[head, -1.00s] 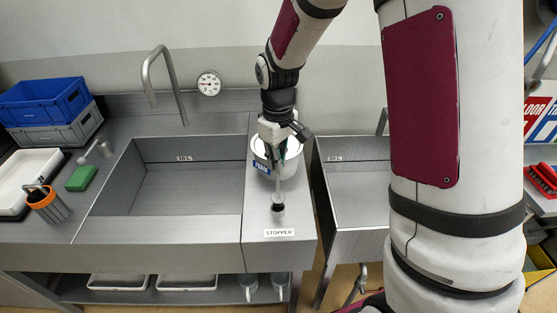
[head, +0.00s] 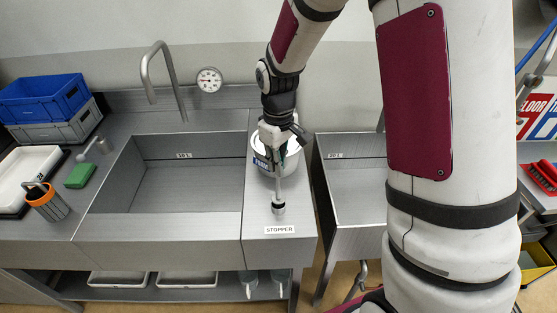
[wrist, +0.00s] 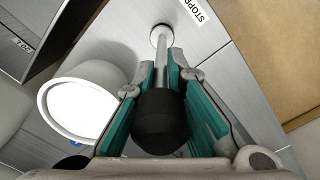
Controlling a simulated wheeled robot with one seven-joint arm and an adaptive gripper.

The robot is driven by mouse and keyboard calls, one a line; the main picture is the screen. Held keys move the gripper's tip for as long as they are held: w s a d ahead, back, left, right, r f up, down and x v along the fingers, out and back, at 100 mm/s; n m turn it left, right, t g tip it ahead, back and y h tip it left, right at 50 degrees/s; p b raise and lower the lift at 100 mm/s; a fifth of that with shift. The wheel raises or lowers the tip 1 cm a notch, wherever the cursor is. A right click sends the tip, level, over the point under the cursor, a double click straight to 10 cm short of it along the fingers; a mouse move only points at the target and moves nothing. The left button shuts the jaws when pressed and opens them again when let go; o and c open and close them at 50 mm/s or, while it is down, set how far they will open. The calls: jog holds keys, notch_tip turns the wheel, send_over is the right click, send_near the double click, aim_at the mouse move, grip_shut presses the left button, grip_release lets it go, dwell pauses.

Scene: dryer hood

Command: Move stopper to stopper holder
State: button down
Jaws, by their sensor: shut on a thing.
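The stopper has a thin metal rod (head: 277,187) and a black rounded knob (wrist: 160,122). My gripper (head: 280,160) is shut on it; in the wrist view, the teal-lined fingers (wrist: 163,83) stand on both sides of the knob and upper rod. The rod points down, close to upright. Its lower end is at a small round pale metal piece, apparently the stopper holder (head: 278,208), just behind the STOPPER label (head: 279,230). The wrist view also shows this pale ring (wrist: 160,33) around the rod's far end. I cannot tell how deep the stopper sits.
A white tub (head: 290,160) stands close behind my gripper. A sink basin (head: 175,190) lies to the left and another (head: 355,185) to the right. A faucet (head: 165,75), a green block (head: 81,176) and an orange-rimmed cup (head: 47,203) are farther left.

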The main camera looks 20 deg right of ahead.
jog(key=shift+f, duration=0.9)
jog(key=c, duration=1.6)
grip_release()
jog(key=shift+o, duration=0.2)
notch_tip(320, 180, up, 12)
jog(key=shift+s, duration=0.1)
jog(key=shift+r, duration=0.15)
jog(key=s+r+m+t+b, duration=0.1)
jog(key=s+r+m+t, duration=0.1)
jog(key=s, duration=0.7)
jog(key=s+r+m+t+b, duration=0.2)
jog(key=s+r+m+t, duration=0.1)
jog(key=s+r, duration=0.4)
jog(key=shift+s+r+m, duration=0.2)
jog(key=shift+s+m, duration=0.2)
jog(key=shift+s, duration=0.55)
